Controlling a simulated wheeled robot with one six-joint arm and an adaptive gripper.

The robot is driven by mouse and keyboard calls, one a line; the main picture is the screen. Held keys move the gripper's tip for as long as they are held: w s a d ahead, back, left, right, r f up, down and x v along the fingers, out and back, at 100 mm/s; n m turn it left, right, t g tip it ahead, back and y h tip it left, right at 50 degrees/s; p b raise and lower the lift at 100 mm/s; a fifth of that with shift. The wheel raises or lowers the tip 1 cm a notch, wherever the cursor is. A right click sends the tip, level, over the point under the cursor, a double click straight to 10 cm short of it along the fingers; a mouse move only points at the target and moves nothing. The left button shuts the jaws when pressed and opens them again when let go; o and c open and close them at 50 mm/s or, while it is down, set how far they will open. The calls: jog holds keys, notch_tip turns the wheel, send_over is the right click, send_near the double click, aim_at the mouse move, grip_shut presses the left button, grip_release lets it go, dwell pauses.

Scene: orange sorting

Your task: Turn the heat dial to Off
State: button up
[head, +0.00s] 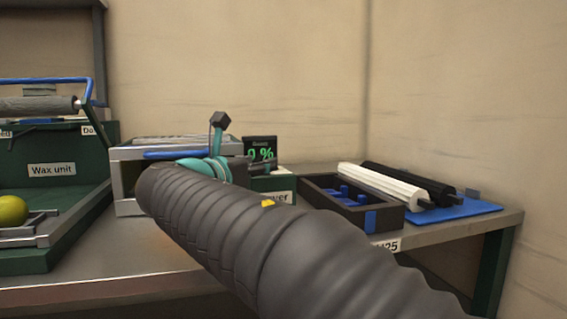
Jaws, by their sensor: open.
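I cannot make out a heat dial; my arm hides part of the bench equipment. My gripper (218,168) shows only in part beyond my dark ribbed sleeve, as teal and dark parts in front of the display's left side. It is open; its fingertips are mostly hidden, and I cannot tell whether it touches anything.
A metal-framed box with a blue bar (128,160) stands left of my gripper. Further left is the green wax unit (85,165) with a yellow-green fruit (13,211). A dark tray (375,217) and white and black rollers on a blue mat (482,208) lie right, near the wall.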

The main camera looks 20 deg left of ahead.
jog(key=shift+x, duration=2.4)
grip_shut()
